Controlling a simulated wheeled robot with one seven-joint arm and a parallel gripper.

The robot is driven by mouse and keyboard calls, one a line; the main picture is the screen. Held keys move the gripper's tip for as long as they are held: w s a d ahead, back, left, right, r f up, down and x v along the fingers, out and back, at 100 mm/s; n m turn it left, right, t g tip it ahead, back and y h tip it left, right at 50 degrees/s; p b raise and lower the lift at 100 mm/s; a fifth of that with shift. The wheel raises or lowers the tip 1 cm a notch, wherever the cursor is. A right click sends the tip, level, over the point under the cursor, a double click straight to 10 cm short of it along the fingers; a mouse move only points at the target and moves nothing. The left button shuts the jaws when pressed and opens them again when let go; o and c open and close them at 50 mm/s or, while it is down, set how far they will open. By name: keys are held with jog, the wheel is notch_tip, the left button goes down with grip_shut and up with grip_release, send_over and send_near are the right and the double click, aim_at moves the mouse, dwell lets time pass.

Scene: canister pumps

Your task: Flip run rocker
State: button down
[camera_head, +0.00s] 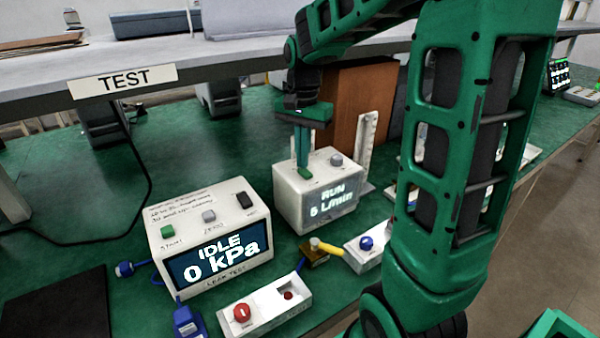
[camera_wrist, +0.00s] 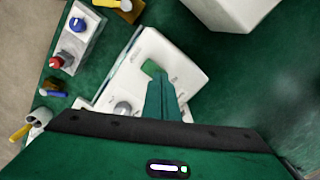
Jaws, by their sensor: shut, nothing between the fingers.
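The white pump box (camera_head: 290,200) stands right of centre in the head view, its screen reading "RUN 5 L/min". A green rocker (camera_head: 305,173) sits on its top near the left front, with a grey knob to the right. My gripper (camera_head: 301,162) is shut and empty, pointing down with its tips right at the rocker. In the wrist view the tips (camera_wrist: 157,78) lie beside the green rocker (camera_wrist: 151,67) and hide part of it. I cannot tell whether they touch it or which way it is tilted.
A white leak test box (camera_head: 165,255) reading "IDLE 0 kPa" stands to the left. In front are a white box with a red knob (camera_head: 242,312) and one with a blue knob (camera_head: 366,243). A brown panel (camera_head: 350,100) stands behind the pump. A shelf labelled "TEST" (camera_head: 122,81) overhangs the back.

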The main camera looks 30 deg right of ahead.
notch_tip(320, 180, up, 6)
jog(key=shift+r, duration=0.15)
dwell(0.6)
dwell(0.5)
jog(key=s+d+f+n, duration=0.1)
jog(key=s+f, duration=0.3)
jog(key=s, duration=0.9)
jog(key=s+d+f+n, duration=0.2)
jog(key=s+f+n, duration=0.2)
jog(key=s, duration=0.9)
jog(key=shift+f+n, duration=0.3)
jog(key=shift+f, duration=0.15)
jog(key=shift+w, duration=0.1)
notch_tip(320, 180, up, 16)
jog(key=n, duration=2.4)
send_over(306, 172)
